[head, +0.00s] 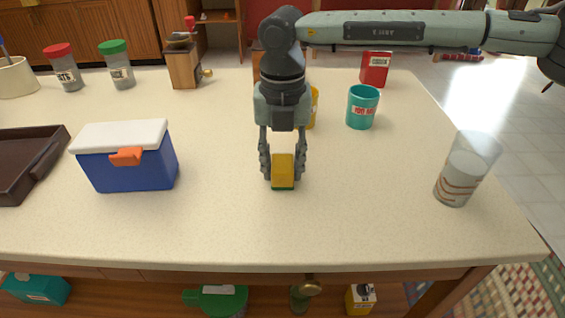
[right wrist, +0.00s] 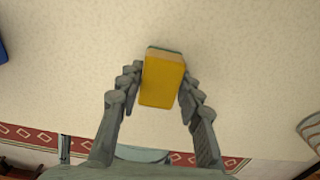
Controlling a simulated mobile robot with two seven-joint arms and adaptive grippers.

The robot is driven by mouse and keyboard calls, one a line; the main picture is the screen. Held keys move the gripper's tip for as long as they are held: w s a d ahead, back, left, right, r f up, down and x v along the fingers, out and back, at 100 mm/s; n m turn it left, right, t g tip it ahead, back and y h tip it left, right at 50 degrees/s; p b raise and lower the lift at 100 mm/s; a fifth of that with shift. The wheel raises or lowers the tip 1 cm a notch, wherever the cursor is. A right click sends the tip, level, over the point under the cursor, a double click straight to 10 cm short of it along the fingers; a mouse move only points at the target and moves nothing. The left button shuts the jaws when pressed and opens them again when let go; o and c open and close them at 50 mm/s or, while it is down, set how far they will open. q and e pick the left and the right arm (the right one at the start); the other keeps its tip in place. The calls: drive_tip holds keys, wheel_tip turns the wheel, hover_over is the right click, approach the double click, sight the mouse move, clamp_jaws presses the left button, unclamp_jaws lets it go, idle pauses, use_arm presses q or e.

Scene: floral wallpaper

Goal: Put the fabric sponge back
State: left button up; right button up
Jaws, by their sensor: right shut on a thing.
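The sponge (head: 283,172) is a yellow block with a green layer on its lower face. My right gripper (head: 283,176) is shut on it, over the middle of the pale countertop (head: 225,225). I cannot tell whether the sponge touches the counter or hangs just above it. In the right wrist view the yellow sponge (right wrist: 162,80) sits between the two fingers of the right gripper (right wrist: 160,85), with its green layer at the far edge. My left gripper is not in view.
A blue cooler box (head: 130,170) and a dark tray (head: 22,160) stand to the left. A teal cup (head: 362,108) and a glass (head: 465,170) stand to the right. Jars, a grinder (head: 184,66) and a red box (head: 375,70) are at the back. The front middle is clear.

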sight(282, 163)
drive_tip(key=shift+f, duration=0.15)
drive_tip(key=o, duration=1)
drive_tip(key=shift+r, duration=0.75)
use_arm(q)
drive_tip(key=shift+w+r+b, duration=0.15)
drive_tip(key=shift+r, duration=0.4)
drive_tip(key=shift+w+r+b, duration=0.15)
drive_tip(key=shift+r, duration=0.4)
use_arm(e)
wheel_tip(282, 163, up, 11)
drive_tip(key=shift+f, duration=0.1)
